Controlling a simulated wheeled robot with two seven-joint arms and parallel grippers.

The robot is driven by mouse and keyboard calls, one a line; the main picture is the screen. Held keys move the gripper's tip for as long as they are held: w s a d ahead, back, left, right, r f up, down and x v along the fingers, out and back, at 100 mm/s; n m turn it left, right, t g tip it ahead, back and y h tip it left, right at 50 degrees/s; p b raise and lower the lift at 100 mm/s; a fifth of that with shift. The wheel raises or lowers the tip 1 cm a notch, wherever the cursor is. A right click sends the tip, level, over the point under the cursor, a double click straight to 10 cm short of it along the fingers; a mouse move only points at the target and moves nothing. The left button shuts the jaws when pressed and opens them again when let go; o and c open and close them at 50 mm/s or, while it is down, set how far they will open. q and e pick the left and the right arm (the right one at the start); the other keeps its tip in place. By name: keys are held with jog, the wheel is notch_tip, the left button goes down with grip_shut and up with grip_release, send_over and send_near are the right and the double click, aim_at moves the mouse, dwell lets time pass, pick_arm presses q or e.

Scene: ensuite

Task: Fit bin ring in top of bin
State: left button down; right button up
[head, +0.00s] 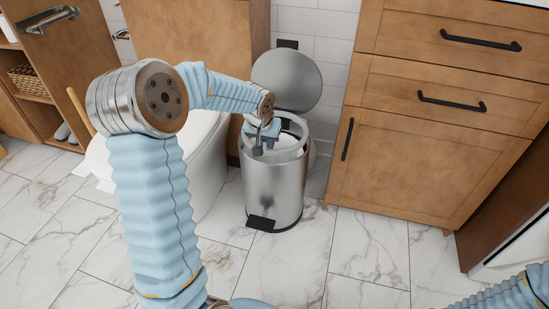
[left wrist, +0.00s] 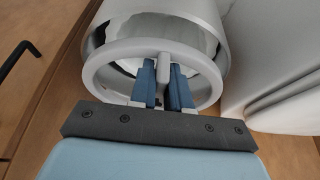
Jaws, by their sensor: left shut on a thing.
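The steel pedal bin (head: 272,190) stands upright on the floor with its round lid (head: 287,80) open at the back. My left gripper (head: 262,143) is at the bin's mouth, on its left front side. In the left wrist view its blue fingers (left wrist: 163,85) are shut on a small tab of the pale grey bin ring (left wrist: 95,72). The ring lies across the mouth of the bin, whose wall (left wrist: 205,14) shows beyond it. The ring's edge looks offset from the bin rim; I cannot tell whether they touch. My right gripper is out of view.
A white toilet (head: 208,165) stands close to the bin's left. A wooden cabinet (head: 425,160) with black handles is close on its right. The tiled wall is behind. The marble floor (head: 350,255) in front is clear. My right arm shows at the lower right.

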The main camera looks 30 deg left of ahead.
pick_arm(q)
notch_tip(320, 180, down, 8)
jog(key=b, duration=0.1)
jog(key=shift+r, duration=0.25)
jog(key=shift+f+b, duration=0.25)
jog(key=shift+b, duration=0.25)
jog(key=c, duration=1.1)
grip_release()
jog(key=shift+r, duration=0.15)
